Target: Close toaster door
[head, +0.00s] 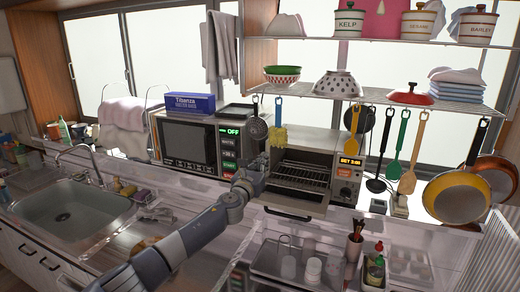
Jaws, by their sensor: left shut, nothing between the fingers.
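The toaster (346,172) stands on the shelf right of the microwave, with an orange-lit display on its right side. Its front is open, showing the wire rack inside. The toaster door (291,203) is folded down toward me, with a dark handle along its front edge. My left gripper (258,163) is shut and empty, at the left side of the toaster opening. It is close to the door's left side; I cannot tell whether it touches. My right gripper is not in view.
The microwave (190,142) is just left of my gripper. The sink (70,213) is at the left. A tray with cups and bottles (312,268) lies below the toaster.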

